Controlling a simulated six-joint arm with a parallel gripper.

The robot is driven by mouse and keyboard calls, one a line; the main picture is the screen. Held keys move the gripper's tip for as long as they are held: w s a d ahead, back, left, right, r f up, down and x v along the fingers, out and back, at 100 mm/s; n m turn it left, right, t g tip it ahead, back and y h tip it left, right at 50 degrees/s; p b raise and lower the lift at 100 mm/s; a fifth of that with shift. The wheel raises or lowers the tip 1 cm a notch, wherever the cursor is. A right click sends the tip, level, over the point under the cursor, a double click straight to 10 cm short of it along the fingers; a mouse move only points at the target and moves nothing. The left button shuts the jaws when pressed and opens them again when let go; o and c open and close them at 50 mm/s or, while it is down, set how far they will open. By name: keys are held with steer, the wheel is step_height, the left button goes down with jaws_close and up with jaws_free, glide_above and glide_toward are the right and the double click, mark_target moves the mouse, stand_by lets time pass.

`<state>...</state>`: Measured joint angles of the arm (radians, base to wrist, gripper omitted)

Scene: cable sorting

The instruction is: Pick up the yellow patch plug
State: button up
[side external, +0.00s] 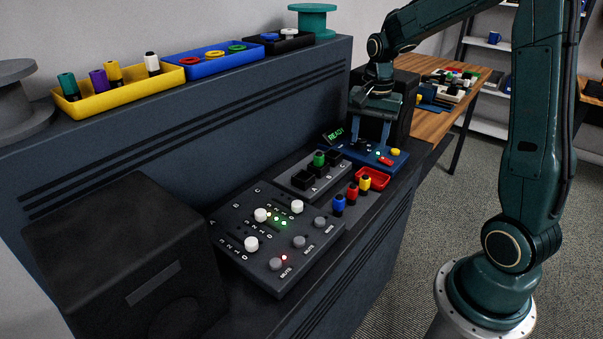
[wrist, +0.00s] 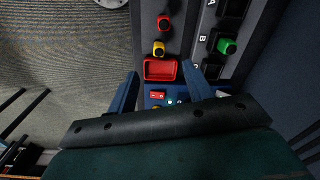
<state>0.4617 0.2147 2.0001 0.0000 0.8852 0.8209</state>
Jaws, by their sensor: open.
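The yellow patch plug (side external: 364,184) stands upright on the dark console ledge, at the right end of a short row with a red plug (side external: 352,193) and a blue plug (side external: 338,204). In the wrist view the yellow plug (wrist: 158,48) lies just past the red tray, with the red plug (wrist: 164,22) beyond it. My gripper (side external: 370,138) is above the blue panel behind the tray, fingers pointing down. In the wrist view its two blue fingers (wrist: 166,84) are spread apart with nothing held, and the yellow plug is beyond their tips.
A small red tray (side external: 386,179) sits beside the yellow plug. A socket block marked A, B, C (side external: 312,178) holds a green plug (side external: 319,158). A fader panel (side external: 240,262) with white knobs lies in front. A blue panel (side external: 385,158) with a red switch and yellow button is under my gripper.

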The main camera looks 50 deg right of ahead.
mark_target(366, 176)
steer(key=shift+w+d+f+m, duration=0.15)
steer(key=shift+d+f+m, duration=0.2)
steer(key=shift+d+f, duration=0.25)
steer(key=shift+w+d+f+m, duration=0.15)
steer(key=shift+d+f+m, duration=0.2)
steer(key=shift+d+f, duration=0.2)
steer(key=shift+f, duration=0.1)
steer(key=shift+a+f, duration=0.1)
steer(key=shift+f, duration=4.1)
steer(key=shift+s+f, duration=0.1)
steer(key=shift+f, duration=2.45)
steer(key=shift+c, duration=0.4)
steer(key=c, duration=1)
